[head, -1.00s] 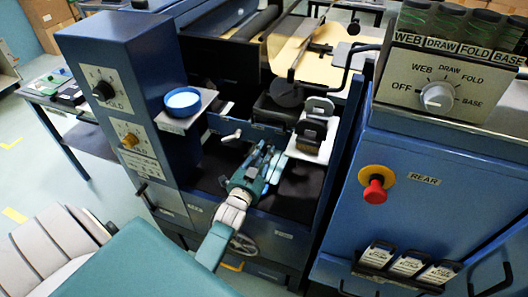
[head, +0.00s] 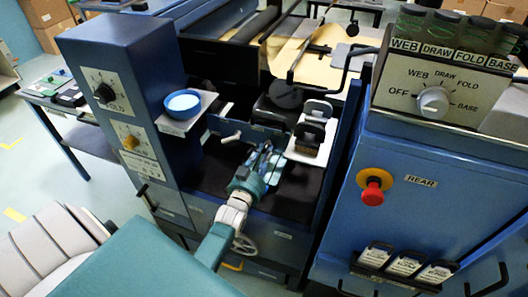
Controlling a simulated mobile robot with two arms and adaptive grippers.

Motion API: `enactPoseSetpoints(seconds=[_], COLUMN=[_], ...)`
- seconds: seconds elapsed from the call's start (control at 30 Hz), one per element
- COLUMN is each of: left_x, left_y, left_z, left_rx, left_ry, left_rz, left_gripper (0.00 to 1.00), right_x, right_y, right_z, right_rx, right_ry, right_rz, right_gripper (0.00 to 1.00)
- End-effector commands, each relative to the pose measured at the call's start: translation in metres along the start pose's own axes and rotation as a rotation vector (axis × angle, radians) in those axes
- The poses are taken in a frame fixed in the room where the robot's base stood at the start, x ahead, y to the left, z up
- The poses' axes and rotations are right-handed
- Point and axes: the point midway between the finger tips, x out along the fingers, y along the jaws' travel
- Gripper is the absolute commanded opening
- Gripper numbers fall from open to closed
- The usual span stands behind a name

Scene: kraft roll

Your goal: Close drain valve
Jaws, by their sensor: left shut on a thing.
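My left gripper (head: 266,153), teal and grey, reaches from the bottom into the open bay of the blue machine (head: 90,45). Its fingers are shut on a small part that they largely hide. I cannot make out for certain whether this is the drain valve. A small pale lever (head: 231,137) sticks out just left of the fingertips, apart from them, near a labelled blue panel (head: 258,130). A grey handwheel (head: 244,244) is low on the front, partly behind my forearm. My right gripper is not in view.
A blue bowl (head: 183,102) stands on a small shelf left of the gripper. Black-handled blocks (head: 310,133) sit on a pale shelf to the right. A blue cabinet with a red button (head: 372,194) bounds the right side. The dark bay floor (head: 290,205) is mostly clear.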

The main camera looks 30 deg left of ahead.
Motion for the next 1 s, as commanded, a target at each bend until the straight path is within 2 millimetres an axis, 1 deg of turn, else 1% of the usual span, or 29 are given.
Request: enactPoseSetpoints(seconds=[0.5,1.0], left_x=[-0.0002,-0.0003], left_y=[0.0029,0.0034], left_z=[-0.0032,-0.0059], left_rx=[-0.492,-0.931], left_ry=[-0.002,-0.002], left_rz=[0.002,0.001], left_gripper=[0.0,0.0], right_x=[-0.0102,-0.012], right_y=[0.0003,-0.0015], right_z=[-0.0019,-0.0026], right_rx=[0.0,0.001], right_ry=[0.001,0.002], right_rz=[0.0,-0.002], right_gripper=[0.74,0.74])
